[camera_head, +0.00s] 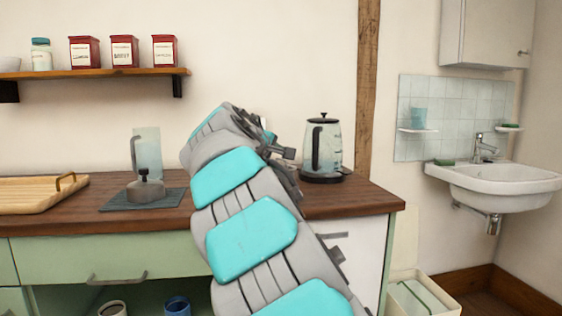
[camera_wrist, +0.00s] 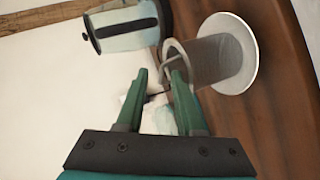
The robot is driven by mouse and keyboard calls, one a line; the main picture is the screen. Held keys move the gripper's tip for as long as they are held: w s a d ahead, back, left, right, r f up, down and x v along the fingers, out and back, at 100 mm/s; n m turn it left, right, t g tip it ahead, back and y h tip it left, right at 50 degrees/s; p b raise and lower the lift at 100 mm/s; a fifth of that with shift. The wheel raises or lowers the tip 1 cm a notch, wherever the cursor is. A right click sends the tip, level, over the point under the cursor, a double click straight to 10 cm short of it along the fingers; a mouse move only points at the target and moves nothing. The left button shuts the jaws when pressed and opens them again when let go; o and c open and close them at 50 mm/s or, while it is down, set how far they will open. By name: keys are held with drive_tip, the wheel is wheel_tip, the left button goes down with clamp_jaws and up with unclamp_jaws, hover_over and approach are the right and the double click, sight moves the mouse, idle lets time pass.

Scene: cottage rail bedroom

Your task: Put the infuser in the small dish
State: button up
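In the wrist view, a grey cylinder (camera_wrist: 218,58) that looks like the infuser stands on a round white dish (camera_wrist: 247,75), with a pale ring at its near end. My gripper (camera_wrist: 160,75) has its two green fingers apart beside that ring. The right fingertip overlaps the ring in the picture; I cannot tell whether they touch. Nothing is clearly held between the fingers. In the head view, my gripper (camera_head: 284,152) is over the right part of the counter, and my arm hides the infuser and dish.
A glass kettle (camera_head: 322,150) stands right of my gripper, and also shows in the wrist view (camera_wrist: 122,25). A wooden tray (camera_head: 30,195) lies farther left. A shelf (camera_head: 100,73) holds tins.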

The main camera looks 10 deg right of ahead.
drive_tip(key=v, duration=0.9)
drive_tip(key=shift+s+a, duration=0.2)
drive_tip(key=shift+s, duration=0.05)
idle(0.9)
